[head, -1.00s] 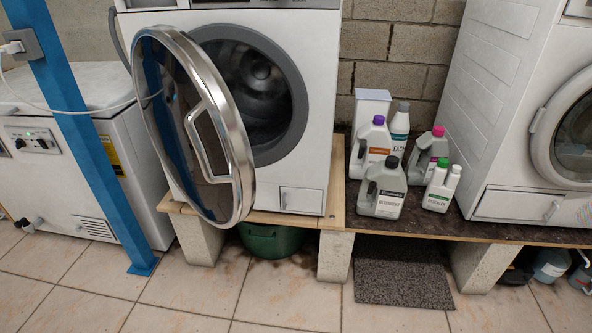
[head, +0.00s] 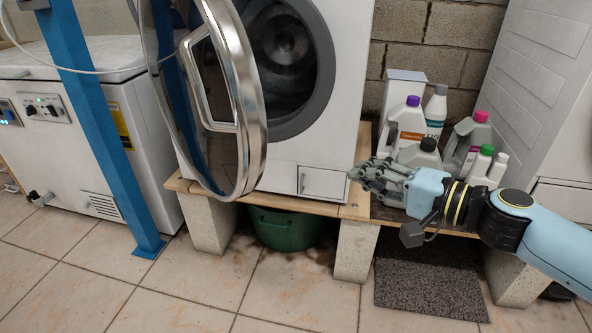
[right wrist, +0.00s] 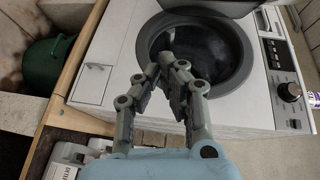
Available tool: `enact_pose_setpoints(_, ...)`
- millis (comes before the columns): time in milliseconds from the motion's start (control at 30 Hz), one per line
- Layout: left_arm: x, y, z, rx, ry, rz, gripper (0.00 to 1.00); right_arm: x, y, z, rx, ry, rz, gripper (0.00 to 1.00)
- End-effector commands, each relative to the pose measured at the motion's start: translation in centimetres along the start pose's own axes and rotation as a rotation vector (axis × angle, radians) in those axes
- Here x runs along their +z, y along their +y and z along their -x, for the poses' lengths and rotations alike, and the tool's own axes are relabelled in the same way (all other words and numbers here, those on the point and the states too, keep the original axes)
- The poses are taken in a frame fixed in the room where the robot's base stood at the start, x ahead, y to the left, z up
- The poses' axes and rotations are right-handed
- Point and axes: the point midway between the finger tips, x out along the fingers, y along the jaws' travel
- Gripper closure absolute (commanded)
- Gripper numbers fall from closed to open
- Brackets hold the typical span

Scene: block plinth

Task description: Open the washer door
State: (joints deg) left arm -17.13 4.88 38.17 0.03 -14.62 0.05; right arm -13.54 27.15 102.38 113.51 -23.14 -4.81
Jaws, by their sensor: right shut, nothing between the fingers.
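The washer (head: 350,110) stands on a raised wooden board. Its round door (head: 250,110), with a chrome rim and glass, is swung wide open to the left. The door handle (head: 207,85) is a chrome bar on the door. The dark drum opening (head: 285,60) is exposed. It also shows in the right wrist view (right wrist: 195,50). My right gripper (head: 358,175) is shut and empty, in front of the washer's lower right corner, apart from the door. In the right wrist view its fingertips (right wrist: 172,62) appear in front of the drum opening. My left gripper is not in view.
Detergent bottles (head: 408,125) crowd the board right of the washer, behind my right gripper. A blue post (head: 105,130) stands left, before a white chest freezer (head: 60,150). A green tub (head: 285,228) sits under the board.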

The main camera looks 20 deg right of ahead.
Motion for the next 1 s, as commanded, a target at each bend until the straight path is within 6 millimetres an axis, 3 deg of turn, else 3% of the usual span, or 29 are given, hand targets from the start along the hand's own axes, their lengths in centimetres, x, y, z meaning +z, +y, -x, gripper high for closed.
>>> enact_pose_setpoints(33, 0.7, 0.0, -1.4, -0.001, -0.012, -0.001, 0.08, 0.5, -1.0, -0.3, -0.049, -0.026, -0.022, 1.00)
enact_pose_setpoints(100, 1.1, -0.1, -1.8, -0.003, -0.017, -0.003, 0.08, 0.9, -3.1, -0.4, -0.101, -0.051, -0.049, 1.00)
enact_pose_setpoints(233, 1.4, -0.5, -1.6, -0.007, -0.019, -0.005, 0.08, 1.1, -5.0, -0.9, -0.140, -0.066, -0.067, 1.00)
enact_pose_setpoints(367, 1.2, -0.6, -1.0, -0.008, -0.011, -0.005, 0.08, 1.2, -5.7, -2.4, -0.144, -0.065, -0.068, 1.00)
enact_pose_setpoints(767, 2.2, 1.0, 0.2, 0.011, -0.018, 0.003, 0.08, 1.7, -6.6, -10.7, -0.140, -0.065, -0.070, 1.00)
enact_pose_setpoints(1000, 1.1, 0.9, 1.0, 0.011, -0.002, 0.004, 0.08, 5.0, -6.7, -10.9, -0.135, -0.066, -0.070, 1.00)
